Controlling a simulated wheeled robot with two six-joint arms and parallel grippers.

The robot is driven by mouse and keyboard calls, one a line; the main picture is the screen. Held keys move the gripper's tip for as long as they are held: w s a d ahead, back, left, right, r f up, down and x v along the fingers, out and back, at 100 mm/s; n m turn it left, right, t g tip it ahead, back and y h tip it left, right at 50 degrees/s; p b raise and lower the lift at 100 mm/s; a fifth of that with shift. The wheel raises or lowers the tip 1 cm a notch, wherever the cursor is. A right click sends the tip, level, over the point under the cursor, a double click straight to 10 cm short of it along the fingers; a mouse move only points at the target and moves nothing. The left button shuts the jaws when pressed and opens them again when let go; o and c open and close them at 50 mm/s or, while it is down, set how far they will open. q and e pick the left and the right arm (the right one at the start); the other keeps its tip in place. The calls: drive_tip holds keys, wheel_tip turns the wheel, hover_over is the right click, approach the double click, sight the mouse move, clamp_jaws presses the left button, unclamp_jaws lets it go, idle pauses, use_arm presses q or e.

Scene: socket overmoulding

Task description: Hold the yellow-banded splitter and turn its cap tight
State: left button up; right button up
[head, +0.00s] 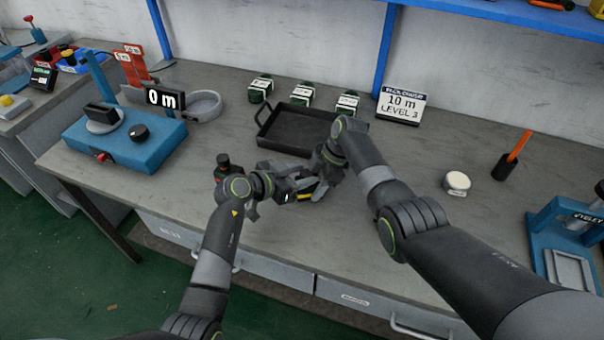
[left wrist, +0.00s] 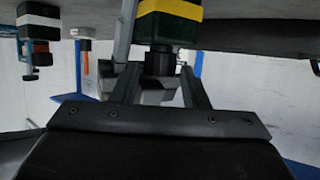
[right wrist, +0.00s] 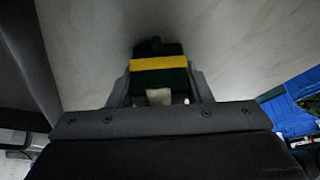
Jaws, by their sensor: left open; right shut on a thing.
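The yellow-banded splitter is a dark block whose yellow band (head: 306,196) shows between my two grippers in the head view. My right gripper (head: 318,186) is shut on it; in the right wrist view the splitter's yellow band (right wrist: 158,63) lies between the fingers. In the left wrist view the splitter (left wrist: 170,12) is at the top, with its black cap (left wrist: 159,62) pointing toward my left gripper. My left gripper (head: 288,190) is open, its fingers on either side of the cap. I cannot tell whether they touch it. The cap is mostly hidden in the head view.
A black tray (head: 291,142) stands just behind the grippers, with several green-and-white blocks (head: 302,96) beyond it. A blue device (head: 130,145) is at left, a white round tub (head: 456,182) at right. The bench's right middle is mostly clear.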

use_arm(q)
drive_tip(key=shift+w+d+f, duration=0.15)
drive_tip(key=shift+w+d, duration=0.1)
drive_tip(key=shift+d, duration=0.05)
drive_tip(key=c, duration=0.7)
drive_tip(key=shift+w+a+m+g+h, duration=0.1)
drive_tip(key=shift+m+g+h, duration=0.4)
drive_tip(key=shift+m+g, duration=0.25)
drive_tip(key=shift+w+a+m+g+h, duration=0.1)
drive_tip(key=shift+m+g+h, duration=0.4)
drive_tip(key=shift+m+g, duration=0.25)
drive_tip(key=shift+d, duration=0.1)
drive_tip(key=o, duration=0.7)
drive_tip(key=v, duration=1.2)
